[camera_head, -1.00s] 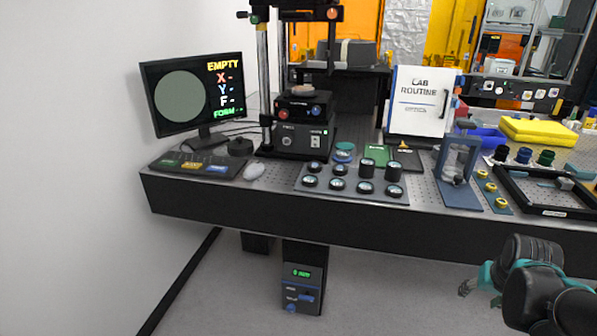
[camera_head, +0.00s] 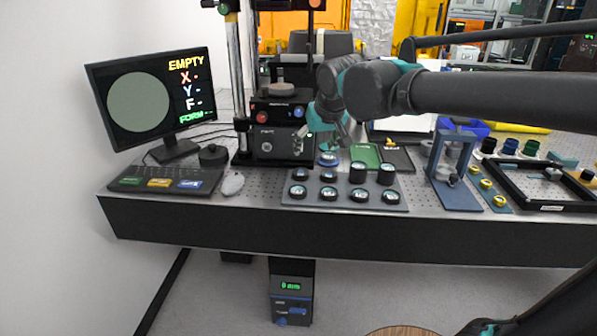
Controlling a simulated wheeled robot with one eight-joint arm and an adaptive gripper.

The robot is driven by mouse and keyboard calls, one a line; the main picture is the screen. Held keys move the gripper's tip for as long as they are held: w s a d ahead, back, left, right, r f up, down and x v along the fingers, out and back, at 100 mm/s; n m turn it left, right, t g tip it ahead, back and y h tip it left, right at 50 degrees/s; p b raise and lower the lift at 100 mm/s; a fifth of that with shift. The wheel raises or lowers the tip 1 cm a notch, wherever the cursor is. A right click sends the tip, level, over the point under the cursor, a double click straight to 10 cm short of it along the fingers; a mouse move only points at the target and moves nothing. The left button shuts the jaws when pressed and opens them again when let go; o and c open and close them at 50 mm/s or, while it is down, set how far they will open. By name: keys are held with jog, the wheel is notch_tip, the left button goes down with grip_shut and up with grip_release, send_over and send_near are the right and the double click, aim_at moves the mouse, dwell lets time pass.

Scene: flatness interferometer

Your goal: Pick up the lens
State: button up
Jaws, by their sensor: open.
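Several round lenses in short black mounts (camera_head: 328,194) stand in rows on a dark grey tray (camera_head: 345,206) in the head view. A blue-rimmed round piece with a pale top (camera_head: 328,159) sits just behind the tray; I cannot tell which piece is the task's lens.
A black instrument with a tall column (camera_head: 268,140) stands behind the tray. A blue upright stand (camera_head: 455,175) and black frame (camera_head: 545,188) are at right.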

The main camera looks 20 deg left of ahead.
send_near(302, 172)
jog(key=x, duration=0.4)
jog(key=shift+s+d+f, duration=0.1)
jog(key=shift+s+d, duration=0.05)
jog(key=shift+s, duration=0.1)
jog(key=shift+x, duration=2.65)
jog(key=shift+w+r, duration=0.15)
jog(key=shift+r, duration=0.05)
jog(key=shift+c, duration=0.6)
jog(key=c, duration=1.2)
jog(key=shift+o, duration=0.2)
